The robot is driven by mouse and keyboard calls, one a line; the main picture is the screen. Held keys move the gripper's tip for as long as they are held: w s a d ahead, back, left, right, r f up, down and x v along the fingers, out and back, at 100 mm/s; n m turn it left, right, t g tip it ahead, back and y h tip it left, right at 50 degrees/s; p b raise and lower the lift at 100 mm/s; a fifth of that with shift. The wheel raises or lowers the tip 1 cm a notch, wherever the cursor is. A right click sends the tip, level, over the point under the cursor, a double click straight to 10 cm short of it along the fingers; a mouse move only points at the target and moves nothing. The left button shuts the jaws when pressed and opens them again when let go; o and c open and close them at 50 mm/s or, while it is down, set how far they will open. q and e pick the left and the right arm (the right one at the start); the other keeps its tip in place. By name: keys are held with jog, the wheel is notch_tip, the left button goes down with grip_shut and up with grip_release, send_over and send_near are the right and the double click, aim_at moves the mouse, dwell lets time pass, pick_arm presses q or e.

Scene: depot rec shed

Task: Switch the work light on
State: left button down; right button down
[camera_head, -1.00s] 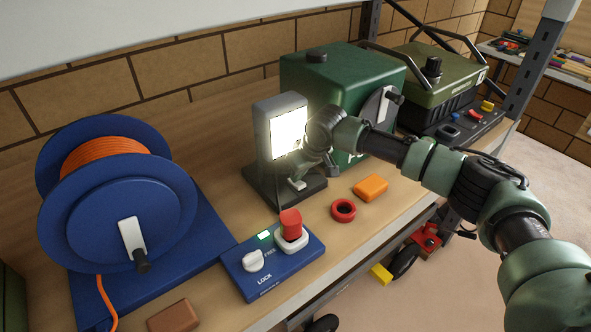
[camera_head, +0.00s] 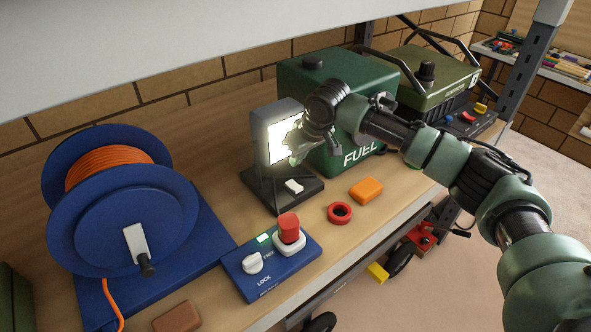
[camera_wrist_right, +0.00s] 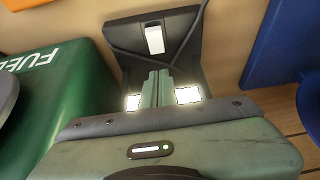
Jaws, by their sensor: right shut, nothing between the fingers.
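The work light (camera_head: 277,113) stands on the shelf with its panel glowing bright white. Its dark base has a white rocker switch (camera_head: 294,186), which also shows in the right wrist view (camera_wrist_right: 154,40). My right gripper (camera_head: 298,151) is in front of the glowing panel, above the switch and apart from it. In the right wrist view its fingers (camera_wrist_right: 157,88) are shut together with nothing between them, and they hide the middle of the panel. My left gripper is not in view.
A green fuel can (camera_head: 318,77) stands right of the light, and a blue cable reel (camera_head: 121,220) left. In front are a blue switch box (camera_head: 290,272) with a red knob, a red ring (camera_head: 340,213) and an orange block (camera_head: 367,190). An upper shelf hangs above.

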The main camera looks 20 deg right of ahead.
jog(key=r, duration=0.1)
jog(key=r+b, duration=0.1)
jog(key=r, duration=0.3)
jog(key=shift+s+d+r, duration=0.2)
jog(key=shift+s+r, duration=0.05)
jog(key=shift+s, duration=0.15)
jog(key=shift+f, duration=0.1)
